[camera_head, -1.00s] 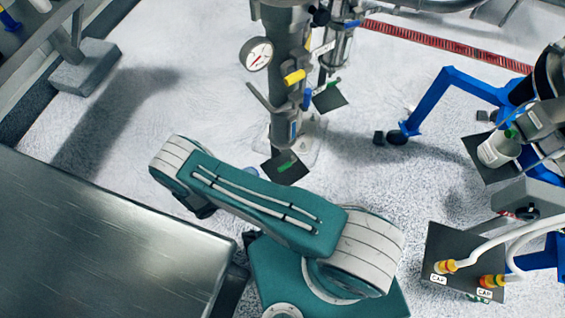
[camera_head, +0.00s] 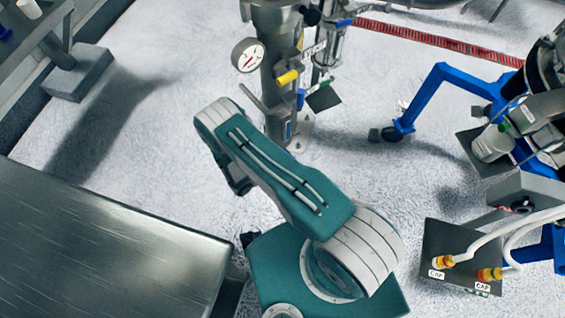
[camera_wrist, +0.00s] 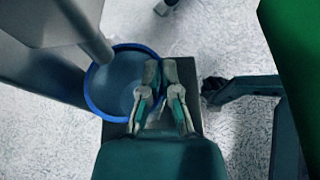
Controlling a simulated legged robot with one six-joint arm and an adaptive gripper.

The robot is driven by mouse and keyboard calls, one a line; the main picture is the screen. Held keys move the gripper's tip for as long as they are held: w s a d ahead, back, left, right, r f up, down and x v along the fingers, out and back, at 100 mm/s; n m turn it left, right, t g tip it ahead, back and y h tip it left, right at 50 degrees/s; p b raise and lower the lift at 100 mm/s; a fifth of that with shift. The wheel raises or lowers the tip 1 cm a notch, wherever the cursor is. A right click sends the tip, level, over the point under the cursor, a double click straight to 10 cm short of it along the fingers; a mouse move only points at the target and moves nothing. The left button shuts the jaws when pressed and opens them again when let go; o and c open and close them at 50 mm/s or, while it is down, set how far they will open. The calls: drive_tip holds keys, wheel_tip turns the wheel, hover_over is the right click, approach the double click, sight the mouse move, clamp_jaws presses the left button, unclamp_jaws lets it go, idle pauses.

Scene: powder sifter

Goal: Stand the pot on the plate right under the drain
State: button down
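The pot (camera_wrist: 118,82), round with a blue rim, is left of centre in the wrist view. My gripper (camera_wrist: 161,68) is at its right side, one finger over the inside of the rim and one outside, nearly closed on the wall. A dark grey rectangular plate (camera_wrist: 188,75) shows below and to the right. Whether the pot rests on it or hangs above it, I cannot tell. A grey pipe, seemingly the drain (camera_wrist: 92,35), slants down over the pot's upper left part. In the head view, my arm hides the gripper and pot.
A steel column with a pressure gauge (camera_head: 249,55) stands ahead. A blue wheeled frame (camera_head: 436,97) is to the right, with a dark box with capped hoses (camera_head: 455,240) nearer. A steel table (camera_head: 95,240) fills the lower left. Floor is free between table and column.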

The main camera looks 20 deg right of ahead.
drive_tip(key=c, duration=0.8)
unclamp_jaws()
drive_tip(key=shift+a, duration=0.1)
drive_tip(key=v, duration=1.2)
